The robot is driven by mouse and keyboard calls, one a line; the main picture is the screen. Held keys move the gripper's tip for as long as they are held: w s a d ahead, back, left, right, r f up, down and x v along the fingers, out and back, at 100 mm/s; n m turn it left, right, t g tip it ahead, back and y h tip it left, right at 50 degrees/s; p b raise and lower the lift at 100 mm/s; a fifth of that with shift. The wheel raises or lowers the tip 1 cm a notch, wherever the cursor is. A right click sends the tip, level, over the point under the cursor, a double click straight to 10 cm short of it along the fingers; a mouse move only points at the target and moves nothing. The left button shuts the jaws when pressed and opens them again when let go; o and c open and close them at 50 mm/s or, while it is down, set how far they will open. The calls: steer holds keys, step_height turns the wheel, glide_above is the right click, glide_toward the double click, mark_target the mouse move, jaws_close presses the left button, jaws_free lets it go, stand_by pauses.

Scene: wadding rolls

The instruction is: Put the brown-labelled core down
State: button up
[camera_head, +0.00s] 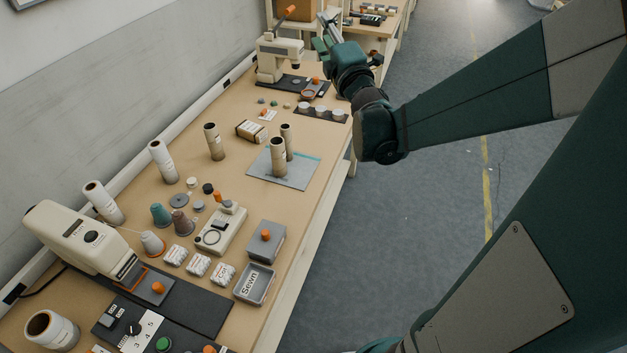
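My gripper (325,32) is raised at the top centre, over the far part of the bench. Its fingers are small and partly hidden by the wrist, so whether it is open or holds anything cannot be told. Two upright tan cores, a front one (278,160) and one behind it (287,147), stand close together on a grey mat with a teal edge (298,182). Another upright tan core (214,143) stands left of the mat. Their labels are too small to tell which is brown-labelled. My gripper is well apart from all three.
White rolls (162,162) stand along the wall side. Cones, white packs and a "Sewn" tray (255,285) crowd the near half. Bare bench lies around the mat.

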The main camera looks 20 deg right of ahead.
steer(key=s+a+f+m+g, duration=0.4)
steer(key=s+a+f+m, duration=0.2)
steer(key=s, duration=0.5)
steer(key=s+a+f+m+g+y, duration=0.1)
steer(key=s+a+f+m+g, duration=0.3)
steer(key=s, duration=0.8)
steer(key=s+a+f+m+g+y, duration=0.1)
steer(key=s+a+f+m+g, duration=0.4)
steer(key=s+a+f+m, duration=0.3)
steer(key=s+a+f, duration=0.1)
steer(key=s+f, duration=0.1)
steer(key=s, duration=0.1)
steer(key=shift+s+f, duration=0.15)
